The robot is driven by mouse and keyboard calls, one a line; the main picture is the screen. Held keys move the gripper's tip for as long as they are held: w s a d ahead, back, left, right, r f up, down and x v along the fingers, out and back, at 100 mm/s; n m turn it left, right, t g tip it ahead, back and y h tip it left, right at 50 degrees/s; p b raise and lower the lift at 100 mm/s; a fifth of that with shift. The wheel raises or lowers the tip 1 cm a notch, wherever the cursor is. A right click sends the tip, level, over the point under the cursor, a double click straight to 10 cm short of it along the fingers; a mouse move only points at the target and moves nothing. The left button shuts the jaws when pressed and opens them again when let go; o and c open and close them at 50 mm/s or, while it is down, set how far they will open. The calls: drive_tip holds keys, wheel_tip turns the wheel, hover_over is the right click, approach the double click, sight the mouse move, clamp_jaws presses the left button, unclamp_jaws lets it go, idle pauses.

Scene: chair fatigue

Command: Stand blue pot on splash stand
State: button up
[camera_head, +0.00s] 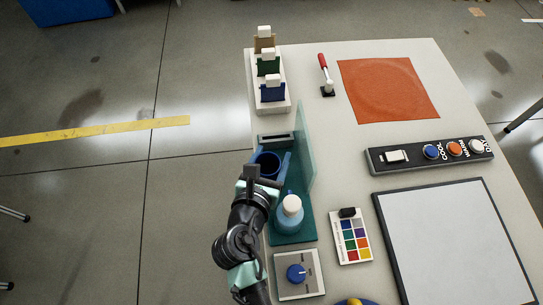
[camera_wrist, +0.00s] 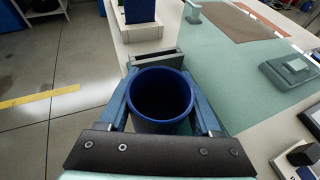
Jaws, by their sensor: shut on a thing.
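The blue pot (camera_head: 266,160) is a round, open cup, upright and empty as far as I see inside. My gripper (camera_head: 267,166) is shut on it, with one blue finger along each side; the wrist view shows the pot (camera_wrist: 160,95) between both fingers (camera_wrist: 160,82). The splash stand (camera_head: 291,236) is a teal base with a translucent upright panel along its right side. The pot is over the far part of the base, left of the panel. My gripper hides the pot's underside, so I cannot tell whether it touches the base.
A pale blue bottle with a white top (camera_head: 290,214) stands on the near part of the base. A grey slotted block (camera_head: 276,139) is just beyond the pot. A rack with coloured blocks (camera_head: 272,105) stands farther back. A dial box (camera_head: 298,274) is nearer.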

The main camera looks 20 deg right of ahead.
drive_tip(key=o, duration=1.1)
